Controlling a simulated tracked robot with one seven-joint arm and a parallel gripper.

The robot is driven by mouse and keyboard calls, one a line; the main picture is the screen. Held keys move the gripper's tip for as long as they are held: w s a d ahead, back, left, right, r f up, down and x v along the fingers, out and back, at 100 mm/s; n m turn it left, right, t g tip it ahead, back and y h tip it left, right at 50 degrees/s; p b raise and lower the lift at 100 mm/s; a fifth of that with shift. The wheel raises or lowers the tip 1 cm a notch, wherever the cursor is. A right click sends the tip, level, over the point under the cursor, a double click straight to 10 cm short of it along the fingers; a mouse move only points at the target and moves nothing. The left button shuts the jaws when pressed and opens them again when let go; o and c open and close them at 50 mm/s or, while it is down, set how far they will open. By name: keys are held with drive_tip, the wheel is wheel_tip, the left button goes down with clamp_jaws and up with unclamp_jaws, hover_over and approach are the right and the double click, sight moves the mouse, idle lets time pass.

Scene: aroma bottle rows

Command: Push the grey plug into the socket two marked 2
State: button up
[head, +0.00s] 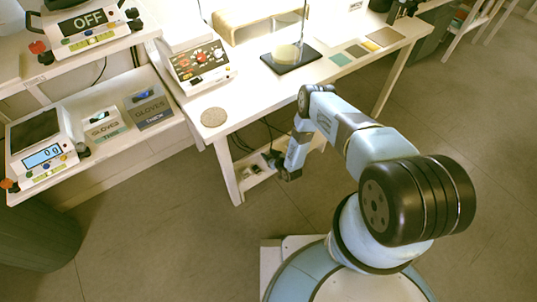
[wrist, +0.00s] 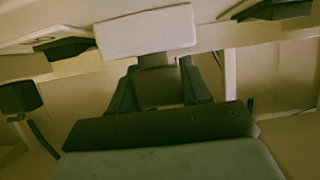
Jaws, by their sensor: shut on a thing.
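My gripper (wrist: 157,72) is shut on the grey plug (wrist: 159,86), a brownish-grey block between its two dark fingers in the wrist view. A pale, blank-faced block (wrist: 146,32) is directly beyond the plug; I cannot tell whether they touch or whether this block is a socket. No mark 2 can be read, so socket two cannot be picked out. In the head view my gripper (head: 279,166) is low beside the white table's front legs, at a small low shelf (head: 262,180); the plug is too small to tell there.
In the wrist view a black block (wrist: 20,97) with a cable is at left, and dark pieces (wrist: 66,48) lie near the pale block. In the head view the white table (head: 262,102) overhangs this spot, and dark cables hang beneath it. The floor in front is clear.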

drive_tip(key=shift+f, duration=0.4)
drive_tip(key=o, duration=1.2)
drive_tip(key=shift+d, duration=0.1)
drive_tip(key=v, duration=1.3)
drive_tip(key=shift+s+d, duration=0.2)
drive_tip(key=shift+s, duration=0.1)
